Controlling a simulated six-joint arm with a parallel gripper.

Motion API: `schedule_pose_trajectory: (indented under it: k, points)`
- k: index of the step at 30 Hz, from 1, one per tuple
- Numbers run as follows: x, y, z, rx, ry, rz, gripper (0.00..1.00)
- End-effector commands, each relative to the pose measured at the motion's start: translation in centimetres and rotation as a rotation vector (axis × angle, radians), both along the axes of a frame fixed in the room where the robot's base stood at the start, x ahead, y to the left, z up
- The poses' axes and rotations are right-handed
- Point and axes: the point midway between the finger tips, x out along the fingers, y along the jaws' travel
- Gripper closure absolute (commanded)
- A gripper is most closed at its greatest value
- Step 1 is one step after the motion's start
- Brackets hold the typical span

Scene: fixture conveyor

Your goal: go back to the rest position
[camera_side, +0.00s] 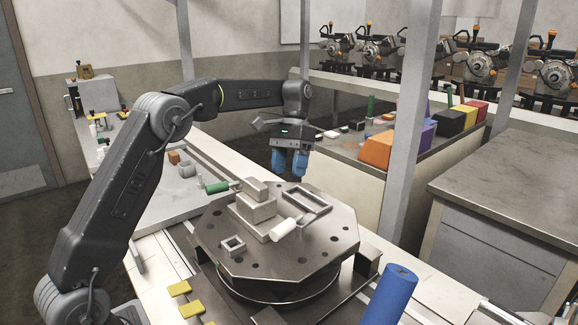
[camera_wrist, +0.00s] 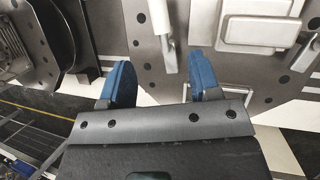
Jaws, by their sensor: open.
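My gripper (camera_side: 289,163) hangs from my arm beyond the far edge of the octagonal fixture plate (camera_side: 325,245) in the side view. Its two blue fingers point down and are apart, with nothing between them. In the wrist view my gripper (camera_wrist: 165,85) also shows open and empty, with the dark plate surface (camera_wrist: 235,75) beneath and around it.
A blue cylinder (camera_side: 390,295) rises at the front right. Yellow blocks (camera_side: 191,308) lie at the front left. Grey posts (camera_side: 405,120) stand right of my gripper. A bench behind holds orange (camera_side: 377,150), purple, yellow and red blocks. A grey cabinet (camera_side: 515,200) stands at right.

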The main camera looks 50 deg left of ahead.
Motion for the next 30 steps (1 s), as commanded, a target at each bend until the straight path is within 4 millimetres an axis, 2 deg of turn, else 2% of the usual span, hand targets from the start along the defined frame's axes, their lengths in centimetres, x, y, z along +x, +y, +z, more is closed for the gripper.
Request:
schedule_pose_trajectory:
  k: [5,8,11,15,20,25,30]
  points:
    - [-0.5,-0.4,0.7,0.01,-0.021,-0.002,0.43]
    - [-1.8,-1.5,2.0,0.034,-0.071,-0.005,0.43]
    - [-4.1,-2.9,3.8,0.072,-0.15,-0.008,0.43]
    - [-8.1,-4.9,5.5,0.124,-0.275,-0.015,0.43]
    - [-13.1,-6.8,6.1,0.173,-0.424,-0.022,0.43]
    - [-18.6,-8.4,5.3,0.213,-0.585,-0.033,0.43]
    - [-23.4,-9.4,3.1,0.236,-0.735,-0.042,0.43]
